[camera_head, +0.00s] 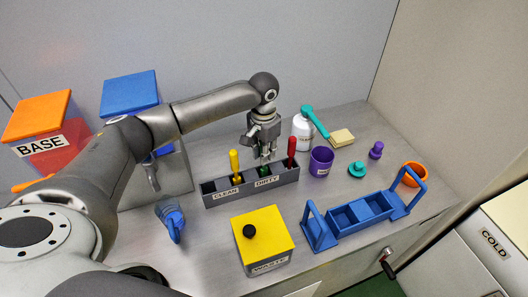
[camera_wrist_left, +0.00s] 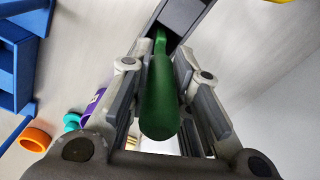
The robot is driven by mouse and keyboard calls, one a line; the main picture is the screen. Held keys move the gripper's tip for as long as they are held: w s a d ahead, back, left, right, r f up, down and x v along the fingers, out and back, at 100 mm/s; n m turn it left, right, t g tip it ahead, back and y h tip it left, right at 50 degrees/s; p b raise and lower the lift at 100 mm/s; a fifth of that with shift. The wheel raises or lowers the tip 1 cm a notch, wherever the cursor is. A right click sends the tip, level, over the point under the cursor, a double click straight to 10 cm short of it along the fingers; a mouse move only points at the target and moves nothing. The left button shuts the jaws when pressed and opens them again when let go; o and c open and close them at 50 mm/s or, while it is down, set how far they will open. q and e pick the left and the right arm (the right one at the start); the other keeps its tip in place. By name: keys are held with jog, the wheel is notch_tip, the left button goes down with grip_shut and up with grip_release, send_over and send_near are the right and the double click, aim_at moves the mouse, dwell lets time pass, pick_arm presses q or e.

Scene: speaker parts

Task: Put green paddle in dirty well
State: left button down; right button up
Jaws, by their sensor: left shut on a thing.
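The green paddle (camera_wrist_left: 160,100) is upright in my left gripper (camera_head: 265,156), which is shut on its handle. In the left wrist view the gripper (camera_wrist_left: 156,65) has a finger on each side of the handle. The grey rack (camera_head: 222,197) has a CLEAN label on its left part and a DIRTY label on its right part. The paddle's lower end reaches down into the rack opening behind the DIRTY label; its tip is hidden, so I cannot tell whether it touches the bottom. My right gripper is out of view.
A yellow paddle (camera_head: 234,162) stands in the CLEAN side and a red one (camera_head: 292,148) at the rack's right end. A yellow WASTE box (camera_head: 268,235) is in front. A white bottle (camera_head: 301,135), purple cup (camera_head: 321,161) and blue carrier (camera_head: 335,228) stand to the right.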

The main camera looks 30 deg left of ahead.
pick_arm(q)
jog(key=shift+f, duration=0.45)
jog(key=c, duration=1.3)
grip_release()
jog(key=shift+f, duration=0.15)
jog(key=shift+c, duration=0.2)
jog(key=shift+r, duration=0.55)
notch_tip(320, 180, up, 11)
jog(key=b, duration=0.3)
jog(key=shift+r, duration=0.1)
jog(key=shift+r, duration=0.1)
